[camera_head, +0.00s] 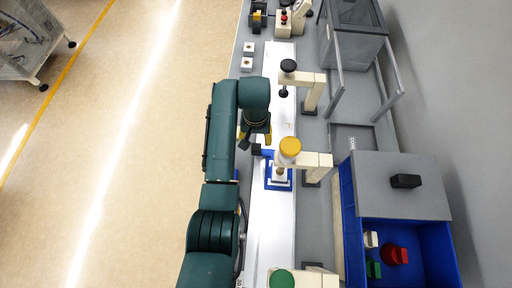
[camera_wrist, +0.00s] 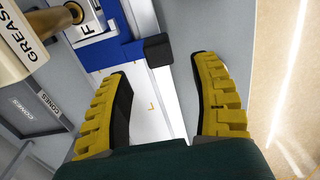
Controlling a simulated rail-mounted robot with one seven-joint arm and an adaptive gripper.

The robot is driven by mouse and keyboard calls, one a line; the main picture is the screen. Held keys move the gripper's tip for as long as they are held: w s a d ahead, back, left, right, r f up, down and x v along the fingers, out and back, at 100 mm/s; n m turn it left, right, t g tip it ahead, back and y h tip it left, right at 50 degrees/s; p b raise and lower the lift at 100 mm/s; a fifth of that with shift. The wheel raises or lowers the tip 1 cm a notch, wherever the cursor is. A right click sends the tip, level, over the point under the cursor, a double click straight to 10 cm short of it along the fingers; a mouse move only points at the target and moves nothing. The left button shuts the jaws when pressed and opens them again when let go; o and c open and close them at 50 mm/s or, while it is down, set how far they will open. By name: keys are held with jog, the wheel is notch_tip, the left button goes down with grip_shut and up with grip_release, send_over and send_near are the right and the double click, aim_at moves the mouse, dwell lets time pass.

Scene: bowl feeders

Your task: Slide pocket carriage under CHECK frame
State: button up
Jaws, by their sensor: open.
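The blue pocket carriage (camera_head: 268,184) sits on the white rail (camera_head: 272,225) beneath the arm of the station frame with the yellow knob (camera_head: 290,147). In the wrist view the carriage (camera_wrist: 130,53) has a black block handle (camera_wrist: 158,48) at its side and a white pocket plate marked F (camera_wrist: 97,42). I cannot read a CHECK label on any frame.
A frame with a black knob (camera_head: 289,65) stands farther up the rail, and one with a green knob (camera_head: 281,279) at the bottom. A blue bin (camera_head: 348,215) with coloured parts stands at right. The rail between the black-knob and yellow-knob frames looks clear.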

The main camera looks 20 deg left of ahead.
aim_at(256, 147)
notch_tip(256, 147, down, 6)
jog(key=shift+d+f+b, duration=0.1)
jog(key=shift+f+b, duration=0.15)
jog(key=shift+b, duration=0.35)
jog(key=shift+c, duration=0.3)
grip_shut()
